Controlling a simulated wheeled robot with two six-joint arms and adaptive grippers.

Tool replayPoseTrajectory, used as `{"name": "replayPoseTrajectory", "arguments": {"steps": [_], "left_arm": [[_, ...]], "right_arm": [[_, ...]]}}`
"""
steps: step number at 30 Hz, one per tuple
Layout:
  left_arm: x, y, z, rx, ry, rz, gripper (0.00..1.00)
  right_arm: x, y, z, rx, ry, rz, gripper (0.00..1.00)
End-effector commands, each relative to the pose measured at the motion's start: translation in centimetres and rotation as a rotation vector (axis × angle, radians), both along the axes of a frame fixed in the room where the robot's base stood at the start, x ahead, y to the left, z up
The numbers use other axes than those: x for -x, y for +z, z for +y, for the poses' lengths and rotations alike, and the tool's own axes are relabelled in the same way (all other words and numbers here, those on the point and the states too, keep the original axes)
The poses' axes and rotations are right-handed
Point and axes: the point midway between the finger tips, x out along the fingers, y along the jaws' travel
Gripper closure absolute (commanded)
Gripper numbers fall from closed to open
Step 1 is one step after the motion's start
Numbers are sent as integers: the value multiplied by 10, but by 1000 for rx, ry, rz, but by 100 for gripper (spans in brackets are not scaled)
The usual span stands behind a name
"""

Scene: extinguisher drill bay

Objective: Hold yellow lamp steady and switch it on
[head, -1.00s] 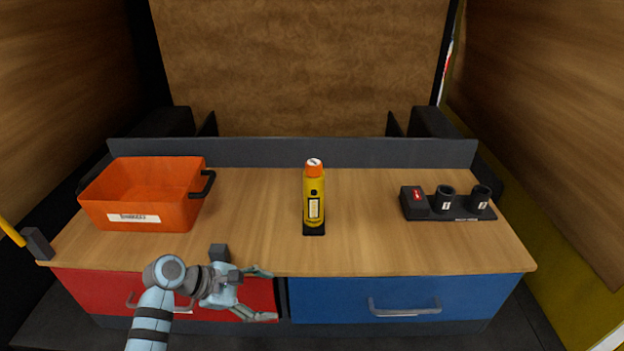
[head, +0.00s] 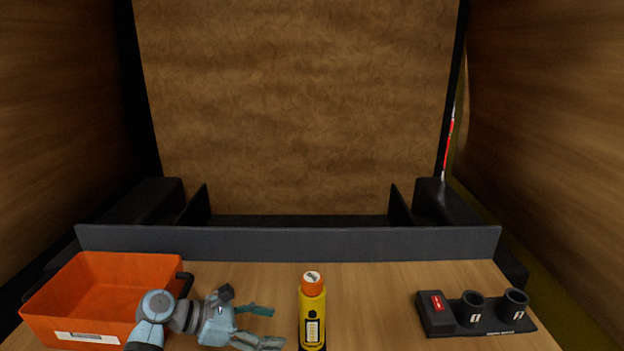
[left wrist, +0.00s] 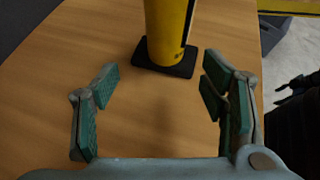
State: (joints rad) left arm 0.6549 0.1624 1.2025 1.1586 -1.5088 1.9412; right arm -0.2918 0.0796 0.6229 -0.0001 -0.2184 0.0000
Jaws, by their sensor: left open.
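The yellow lamp (head: 312,316) with an orange cap stands upright on the wooden counter in the middle of the head view; its foot is cut off by the lower edge there. In the left wrist view the lamp's lower body (left wrist: 166,30) stands on a square black base (left wrist: 165,60), and its top is out of frame. My left gripper (head: 270,326) is open and empty, just left of the lamp in the head view. In the left wrist view the lamp is ahead of and between the open fingers (left wrist: 160,95), not touching them. My right gripper does not show.
An orange bin (head: 105,285) with a white label stands at the left, close to my left arm. A black holder (head: 475,314) with a red switch and two cups sits at the right. A dark ledge (head: 290,243) runs along the counter's back. The counter between lamp and holder is clear.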

Motion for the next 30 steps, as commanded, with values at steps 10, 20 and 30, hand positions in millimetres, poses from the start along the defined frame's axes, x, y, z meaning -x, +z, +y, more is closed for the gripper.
{"name": "replayPoseTrajectory", "arguments": {"steps": [10, 20, 30], "left_arm": [[-12, -35, -42, 2, -2, -3, 34], [-24, -47, -80, -1, 0, -1, 34], [-24, -51, -82, -4, 0, 3, 40]], "right_arm": [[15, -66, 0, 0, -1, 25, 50], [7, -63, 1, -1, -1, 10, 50], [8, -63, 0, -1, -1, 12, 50]]}}
